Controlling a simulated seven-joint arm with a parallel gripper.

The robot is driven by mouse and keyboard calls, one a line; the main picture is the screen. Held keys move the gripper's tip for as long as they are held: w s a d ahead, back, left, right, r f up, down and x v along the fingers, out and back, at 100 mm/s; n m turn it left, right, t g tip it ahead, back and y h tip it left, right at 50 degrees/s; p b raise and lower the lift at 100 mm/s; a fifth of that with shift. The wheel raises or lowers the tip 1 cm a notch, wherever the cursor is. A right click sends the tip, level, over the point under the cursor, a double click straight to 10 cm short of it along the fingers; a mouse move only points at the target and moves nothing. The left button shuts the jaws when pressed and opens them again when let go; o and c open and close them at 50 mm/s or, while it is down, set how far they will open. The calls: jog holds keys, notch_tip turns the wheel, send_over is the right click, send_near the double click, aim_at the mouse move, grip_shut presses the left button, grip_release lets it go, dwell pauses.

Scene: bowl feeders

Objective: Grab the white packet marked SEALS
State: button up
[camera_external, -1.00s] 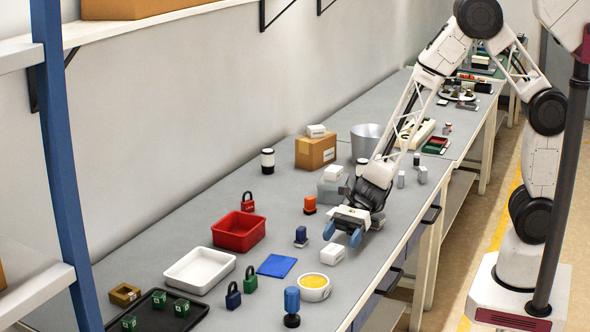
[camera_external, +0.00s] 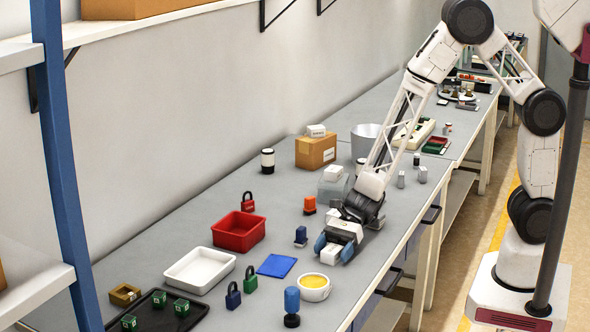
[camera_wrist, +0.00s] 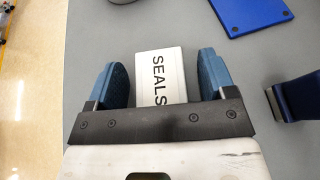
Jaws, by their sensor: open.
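The white packet marked SEALS (camera_wrist: 160,72) lies on the grey table between my open fingers in the wrist view. Its lettering runs lengthwise and its near end is hidden by my gripper's dark bar. In the external view the packet (camera_external: 331,254) shows just at the fingertips, partly covered. My gripper (camera_wrist: 160,85) is open, with one blue finger on each side of the packet and a small gap on both sides. In the external view my gripper (camera_external: 334,249) is low over the table; I cannot tell whether the fingertips touch it.
A red bin (camera_external: 239,231) and a white tray (camera_external: 200,270) are farther left. The table's front edge is close on the right.

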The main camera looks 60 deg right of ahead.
aim_at(336, 248)
dwell(0.3)
jog(key=c, duration=1)
jog(key=shift+r, duration=0.15)
jog(key=shift+r, duration=1)
jog(key=shift+s+d+r, duration=0.25)
jog(key=shift+s+r, duration=0.1)
jog(key=shift+r, duration=0.35)
jog(key=s+d, duration=0.2)
jog(key=s, duration=0.2)
jog(key=s+d+r, duration=0.1)
jog(key=s+d, duration=0.2)
jog(key=s, duration=0.1)
jog(key=s+d, duration=0.3)
jog(key=s, duration=0.1)
jog(key=shift+s+d+r, duration=0.2)
jog(key=shift+s+d, duration=0.05)
jog(key=shift+s, duration=0.05)
